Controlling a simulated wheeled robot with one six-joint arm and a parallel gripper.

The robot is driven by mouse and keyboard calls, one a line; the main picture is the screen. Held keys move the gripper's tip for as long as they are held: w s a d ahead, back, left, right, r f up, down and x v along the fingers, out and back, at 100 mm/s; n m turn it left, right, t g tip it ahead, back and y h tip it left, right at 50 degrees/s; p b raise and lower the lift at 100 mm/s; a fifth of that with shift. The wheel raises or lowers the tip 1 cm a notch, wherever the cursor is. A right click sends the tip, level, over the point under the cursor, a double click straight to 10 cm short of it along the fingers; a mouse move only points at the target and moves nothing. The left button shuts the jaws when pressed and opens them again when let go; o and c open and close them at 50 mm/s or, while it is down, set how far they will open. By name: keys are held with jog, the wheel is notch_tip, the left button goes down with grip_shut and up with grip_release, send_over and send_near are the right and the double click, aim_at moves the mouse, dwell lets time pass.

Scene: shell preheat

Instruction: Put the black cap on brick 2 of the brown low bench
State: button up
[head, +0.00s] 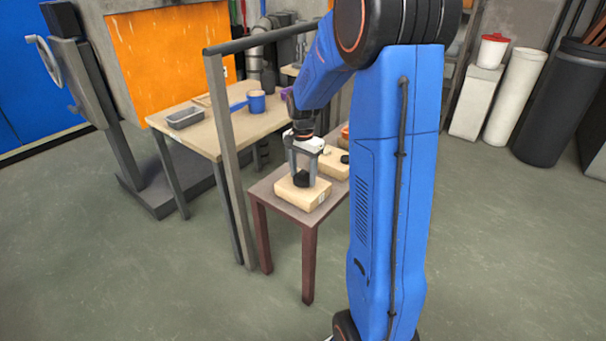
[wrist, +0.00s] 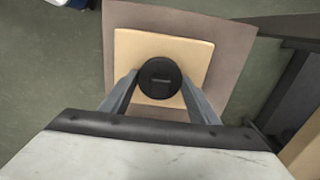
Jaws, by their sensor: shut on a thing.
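The black cap (wrist: 160,80) is a round dark disc between the fingers of my gripper (head: 305,178). My gripper is shut on it. In the head view the cap (head: 304,180) is at or just above the top of a tan brick (head: 290,193) on the near end of the brown low bench (head: 262,188). In the wrist view the same brick (wrist: 198,52) lies under the cap, on the bench top (wrist: 235,35). I cannot tell whether the cap touches the brick. No brick number is readable.
A second tan brick (head: 333,166) with a small dark thing on it sits farther along the bench. A grey upright post (head: 225,150) stands close at the bench's left. A wooden table (head: 195,130) with a grey tray (head: 185,118) and blue mug (head: 256,101) is behind.

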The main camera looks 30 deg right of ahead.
aim_at(303, 172)
jog(key=shift+f, duration=0.15)
jog(key=o, duration=1.1)
jog(key=shift+c, duration=0.2)
notch_tip(303, 172, up, 12)
jog(key=s+a+r+n+t, duration=0.1)
jog(key=s+a+r+n, duration=0.2)
jog(key=s+a, duration=0.3)
jog(key=s+a+r+n+t, duration=0.1)
jog(key=s+a+r+n, duration=0.25)
jog(key=s, duration=0.55)
jog(key=s+a+f+n+t, duration=0.1)
jog(key=s+a+f+n, duration=0.1)
jog(key=s, duration=0.5)
jog(key=s+a+f+n+t, duration=0.1)
jog(key=s+a+n, duration=0.3)
jog(key=s, duration=0.4)
jog(key=shift+a+f+n+t, duration=0.15)
jog(key=shift+f+n+t, duration=0.25)
jog(key=shift+f+n, duration=0.35)
jog(key=shift+s, duration=0.1)
